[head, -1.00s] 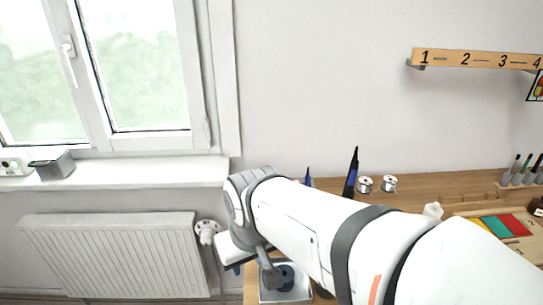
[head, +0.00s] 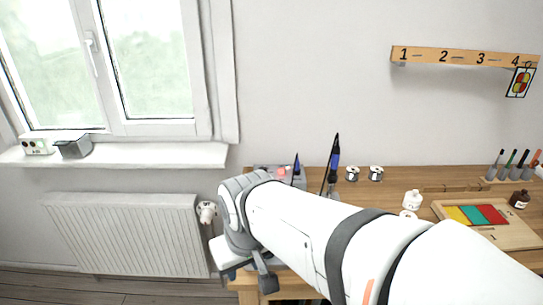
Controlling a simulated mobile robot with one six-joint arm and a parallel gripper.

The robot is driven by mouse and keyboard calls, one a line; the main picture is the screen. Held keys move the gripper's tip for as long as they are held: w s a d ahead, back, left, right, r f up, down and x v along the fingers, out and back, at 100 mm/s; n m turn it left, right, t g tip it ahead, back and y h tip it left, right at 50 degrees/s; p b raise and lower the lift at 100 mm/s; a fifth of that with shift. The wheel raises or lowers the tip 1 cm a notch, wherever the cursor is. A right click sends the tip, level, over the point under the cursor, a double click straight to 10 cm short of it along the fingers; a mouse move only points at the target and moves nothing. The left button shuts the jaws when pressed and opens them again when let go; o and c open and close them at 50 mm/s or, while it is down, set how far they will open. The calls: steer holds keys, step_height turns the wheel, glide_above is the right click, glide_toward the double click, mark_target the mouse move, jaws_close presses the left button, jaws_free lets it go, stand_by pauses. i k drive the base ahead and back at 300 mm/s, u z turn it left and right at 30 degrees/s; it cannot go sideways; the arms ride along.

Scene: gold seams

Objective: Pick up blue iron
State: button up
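A dark, pointed tool with a blue band (head: 335,158), seemingly the blue iron, stands tilted on the wooden table behind my arm. Its lower end is partly hidden. A smaller blue pointed tip (head: 296,165) shows to its left, by a grey box-like unit with a red patch. I cannot tell for sure which one is the iron. My gripper (head: 248,278) hangs low at the table's left front edge, well in front of both and apart from them. Its fingers are partly hidden by my wrist, so its opening is unclear.
Two small spools (head: 364,174) stand at the table's back. White jars (head: 412,199), a wooden tray (head: 490,232) with yellow, green and red pieces, and upright pens (head: 512,168) are to the right. A numbered rail (head: 465,57) hangs on the wall. My arm covers the table's middle.

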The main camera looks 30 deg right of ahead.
mark_target(335, 158)
steer(key=u, duration=0.05)
steer(key=k, duration=0.9)
steer(key=z, duration=0.9)
steer(key=i, duration=1)
steer(key=z, duration=0.05)
steer(key=k, duration=1)
steer(key=z, duration=0.4)
steer(key=i, duration=0.85)
steer(key=z, duration=0.15)
